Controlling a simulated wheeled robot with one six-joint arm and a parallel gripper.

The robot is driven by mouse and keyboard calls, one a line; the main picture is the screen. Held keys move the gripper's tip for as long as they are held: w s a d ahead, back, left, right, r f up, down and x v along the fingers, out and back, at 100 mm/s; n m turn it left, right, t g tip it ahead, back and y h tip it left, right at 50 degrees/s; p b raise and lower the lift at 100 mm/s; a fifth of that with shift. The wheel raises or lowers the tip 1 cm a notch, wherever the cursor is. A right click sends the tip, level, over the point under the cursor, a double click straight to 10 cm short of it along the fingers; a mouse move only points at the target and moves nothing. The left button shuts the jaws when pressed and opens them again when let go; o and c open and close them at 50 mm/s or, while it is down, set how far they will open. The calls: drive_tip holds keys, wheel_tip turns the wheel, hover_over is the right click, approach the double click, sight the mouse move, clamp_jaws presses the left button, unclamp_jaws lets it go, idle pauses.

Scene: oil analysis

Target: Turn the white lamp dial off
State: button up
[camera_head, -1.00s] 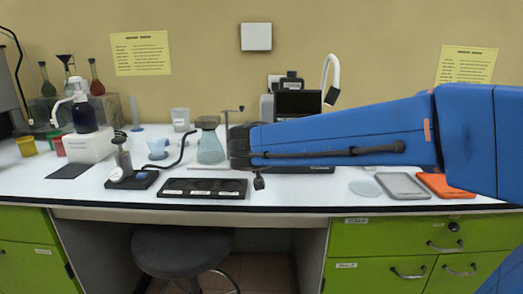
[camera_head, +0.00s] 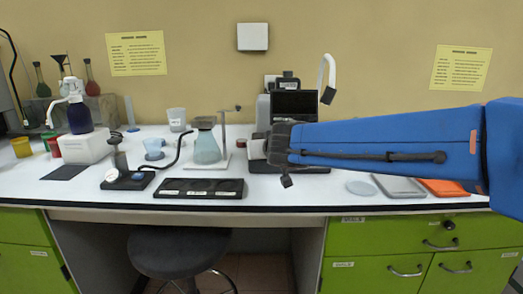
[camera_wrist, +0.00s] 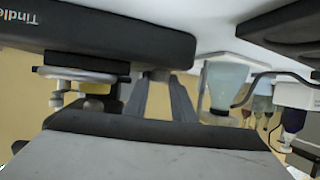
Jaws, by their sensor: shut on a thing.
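The white lamp (camera_head: 328,78) has a curved white neck and stands at the back of the bench, right of centre. Its dark instrument (camera_head: 296,103) stands beside it, partly hidden by my arm. In the wrist view, which looks upside down, the instrument's black base (camera_wrist: 110,32) crosses the upper left. My gripper (camera_wrist: 158,84) is shut there, its two dark fingers meeting at a small grey dial (camera_wrist: 156,74) on the base's side. The fingers cover most of the dial, so its setting cannot be read.
A flask (camera_head: 207,146) and its stand are close left of my gripper. A black tray (camera_head: 199,188) lies in front. A grey tray (camera_head: 398,186) and an orange tray (camera_head: 443,187) lie at the right. Another metal knob (camera_wrist: 95,88) is near the fingers.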

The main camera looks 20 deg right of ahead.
drive_tip(key=o, duration=1.1)
drive_tip(key=shift+c, duration=0.2)
drive_tip(key=shift+a+m+h, duration=0.1)
drive_tip(key=shift+m+h, duration=0.2)
